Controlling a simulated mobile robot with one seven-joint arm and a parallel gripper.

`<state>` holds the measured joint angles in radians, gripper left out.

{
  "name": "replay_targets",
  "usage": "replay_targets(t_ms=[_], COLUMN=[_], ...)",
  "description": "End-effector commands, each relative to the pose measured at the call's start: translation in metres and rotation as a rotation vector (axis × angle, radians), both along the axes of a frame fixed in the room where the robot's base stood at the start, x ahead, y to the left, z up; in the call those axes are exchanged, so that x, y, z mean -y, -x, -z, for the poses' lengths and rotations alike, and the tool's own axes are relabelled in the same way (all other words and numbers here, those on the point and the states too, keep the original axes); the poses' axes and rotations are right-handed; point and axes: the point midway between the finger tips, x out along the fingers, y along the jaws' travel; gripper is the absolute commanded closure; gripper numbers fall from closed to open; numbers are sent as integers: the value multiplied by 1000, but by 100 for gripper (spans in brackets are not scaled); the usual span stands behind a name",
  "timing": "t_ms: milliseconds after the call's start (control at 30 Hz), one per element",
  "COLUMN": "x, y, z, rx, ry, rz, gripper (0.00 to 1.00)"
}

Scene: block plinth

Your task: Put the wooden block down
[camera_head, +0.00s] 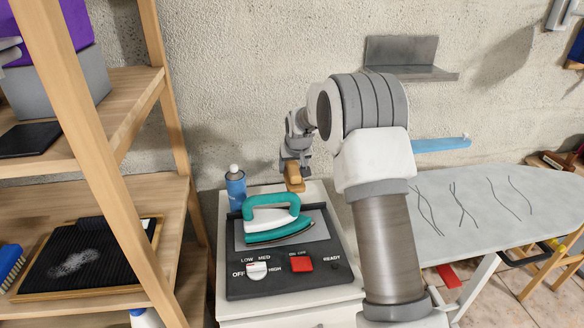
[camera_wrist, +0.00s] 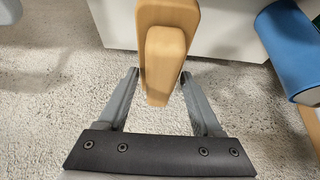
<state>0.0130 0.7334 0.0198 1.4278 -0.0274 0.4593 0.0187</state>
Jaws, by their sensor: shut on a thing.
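The wooden block (camera_head: 294,178) is light brown and hangs under my gripper (camera_head: 295,161) in the head view. In the wrist view the block (camera_wrist: 166,50) sits between the fingertips of my gripper (camera_wrist: 160,75), which is shut on it. The block is near the back edge of the white cabinet (camera_head: 229,292), behind the iron. Whether its underside touches anything cannot be told.
A teal iron (camera_head: 272,218) rests on a dark control panel (camera_head: 318,277) on the cabinet. A blue spray can (camera_head: 236,188) stands left of the block. A wooden shelf (camera_head: 135,95) is at left, an ironing board (camera_head: 480,205) at right. The concrete wall (camera_head: 250,60) is close behind.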

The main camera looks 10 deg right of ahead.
Motion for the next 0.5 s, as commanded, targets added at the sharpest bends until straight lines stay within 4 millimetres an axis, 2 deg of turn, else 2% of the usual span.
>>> replay_targets(t_ms=[500], x=[0], y=[0], z=[51], rx=[0], ry=[0], rz=[0], gripper=[100])
